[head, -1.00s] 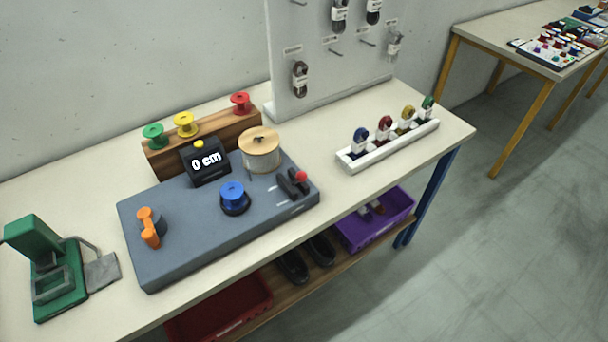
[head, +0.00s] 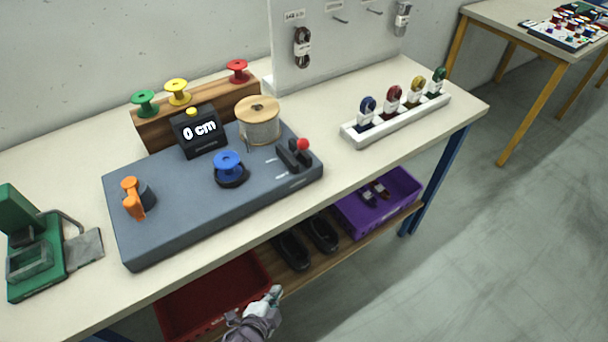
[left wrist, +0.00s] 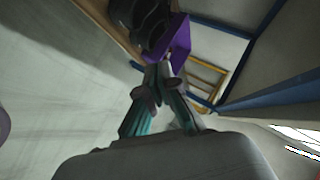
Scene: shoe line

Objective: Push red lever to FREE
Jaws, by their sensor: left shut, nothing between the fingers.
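The red lever (head: 302,145) is a dark handle with a red knob at the right end of the grey machine base (head: 180,205) on the table. Any lettering beside it is too small to read. My left gripper (head: 275,294) is low in front of the table, below the tabletop edge and near the red crate, well apart from the lever. In the left wrist view its fingers (left wrist: 158,72) are together and empty, pointing toward the lower shelf. My right gripper is not in view.
A white rack (head: 360,138) of coils stands right. A red crate (head: 190,308) and purple crate (head: 350,219) sit below.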

